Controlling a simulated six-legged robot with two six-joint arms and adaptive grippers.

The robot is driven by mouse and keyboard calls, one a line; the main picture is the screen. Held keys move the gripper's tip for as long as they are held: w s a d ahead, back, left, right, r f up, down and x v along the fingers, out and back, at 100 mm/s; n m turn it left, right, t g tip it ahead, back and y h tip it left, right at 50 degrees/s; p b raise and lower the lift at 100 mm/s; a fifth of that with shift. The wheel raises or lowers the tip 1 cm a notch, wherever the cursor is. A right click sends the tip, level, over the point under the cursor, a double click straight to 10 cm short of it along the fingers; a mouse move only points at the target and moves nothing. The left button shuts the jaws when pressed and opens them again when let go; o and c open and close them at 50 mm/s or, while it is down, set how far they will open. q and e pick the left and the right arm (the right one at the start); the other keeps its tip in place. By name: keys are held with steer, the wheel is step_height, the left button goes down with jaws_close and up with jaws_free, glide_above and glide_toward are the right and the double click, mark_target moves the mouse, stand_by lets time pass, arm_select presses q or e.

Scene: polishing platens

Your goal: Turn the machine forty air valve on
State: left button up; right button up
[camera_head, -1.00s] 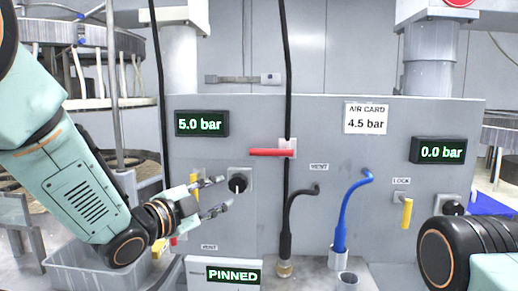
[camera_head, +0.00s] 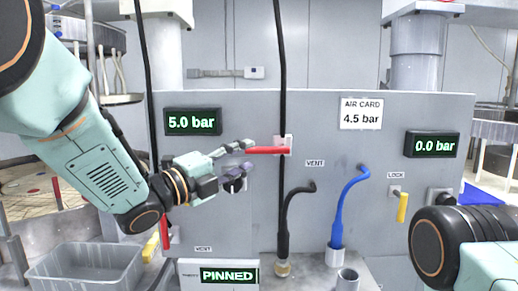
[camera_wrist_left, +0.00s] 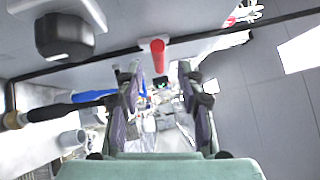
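The red valve handle (camera_head: 267,150) lies horizontal on the grey panel, pointing left from its white mount on the black vertical line. My left gripper (camera_head: 247,158) is open, with its fingertips beside the handle's left end. In the left wrist view, the red handle (camera_wrist_left: 158,55) shows end-on, ahead of and roughly between the open fingers of the left gripper (camera_wrist_left: 158,72). Nothing is held. I cannot tell whether a finger touches the handle. My right gripper is out of view; only part of the right arm shows at lower right.
A black knob (camera_head: 235,184) sits just below the left fingers. Displays read 5.0 bar (camera_head: 193,121), 0.0 bar (camera_head: 432,145) and PINNED (camera_head: 229,275); the air card (camera_head: 361,114) says 4.5 bar. A black hose (camera_head: 287,220) and blue hose (camera_head: 340,215) stand to the right.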

mark_target(257, 152)
arm_select(q)
steer(key=w+d, duration=0.1)
steer(key=w+d+p, duration=0.1)
steer(key=w, duration=0.1)
steer(key=shift+w+r, duration=0.15)
steer(key=shift+w, duration=0.1)
steer(key=shift+w+d+r, duration=0.1)
steer(key=shift+d+r, duration=0.05)
steer(key=shift+d, duration=0.4)
steer(key=shift+w+d+r, duration=0.1)
steer(key=shift+d, duration=0.4)
steer(key=shift+w+a+f, duration=0.15)
steer(key=shift+a, duration=0.35)
steer(key=shift+c, duration=0.9)
steer(key=shift+d, duration=0.4)
steer(key=c, duration=0.5)
steer(key=shift+c, duration=0.5)
steer(key=shift+a, duration=0.15)
jaws_close()
